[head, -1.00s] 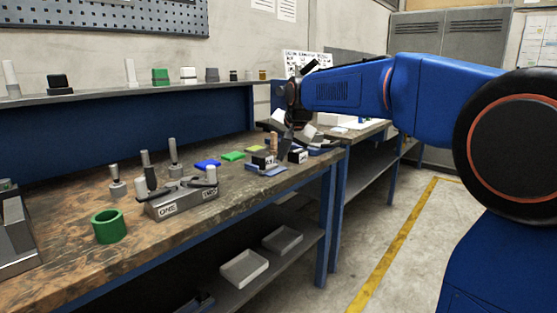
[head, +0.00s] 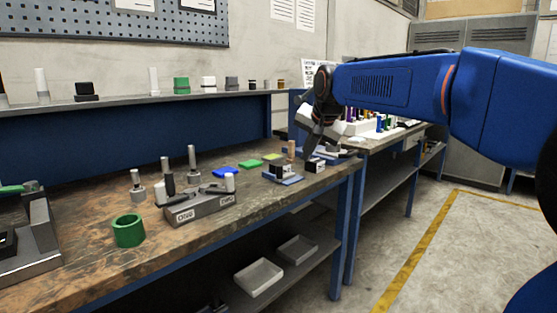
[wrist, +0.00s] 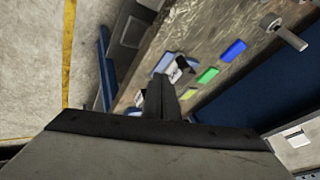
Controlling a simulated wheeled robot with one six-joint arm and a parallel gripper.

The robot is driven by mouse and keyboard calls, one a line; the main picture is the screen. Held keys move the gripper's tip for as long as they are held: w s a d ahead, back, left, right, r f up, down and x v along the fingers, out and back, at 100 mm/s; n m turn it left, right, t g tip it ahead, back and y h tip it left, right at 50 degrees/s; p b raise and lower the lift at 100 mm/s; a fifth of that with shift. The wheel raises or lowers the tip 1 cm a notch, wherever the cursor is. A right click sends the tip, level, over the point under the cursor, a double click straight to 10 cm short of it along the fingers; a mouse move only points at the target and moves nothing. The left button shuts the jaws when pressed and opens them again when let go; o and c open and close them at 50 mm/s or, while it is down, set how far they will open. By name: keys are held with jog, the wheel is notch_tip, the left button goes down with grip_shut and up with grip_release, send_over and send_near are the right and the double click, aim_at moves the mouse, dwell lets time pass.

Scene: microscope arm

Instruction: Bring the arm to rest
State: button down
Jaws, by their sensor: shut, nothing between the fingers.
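My gripper (head: 311,140) hangs from the end of my blue arm, above the far right end of the workbench (head: 100,278). In the wrist view my gripper (wrist: 163,84) has its fingers together with nothing between them. The bench top lies below it, with a blue block (wrist: 234,50), a green block (wrist: 208,75) and a yellow block (wrist: 187,94) in a row. A small device on a blue-grey base (head: 284,178) stands on the bench close to the gripper in the head view; whether they touch is hard to tell.
A green ring (head: 129,231) and a grey holder marked ONE and TWO (head: 200,206) stand nearer on the bench. Several metal-handled pieces stand behind. A shelf (head: 130,98) runs along the back. A second table lies beyond the arm. The floor at right is clear.

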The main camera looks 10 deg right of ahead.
jog(key=s+d+f+n, duration=0.2)
jog(key=s+f, duration=0.6)
jog(key=s, duration=0.5)
jog(key=s+d+f+n+g, duration=0.1)
jog(key=s+d+f+n, duration=0.1)
jog(key=s+f, duration=0.6)
jog(key=s+d+f+n+g+h, duration=0.1)
jog(key=s+d+f+n, duration=0.2)
jog(key=s+f, duration=0.6)
jog(key=s, duration=0.9)
jog(key=shift+s, duration=0.15)
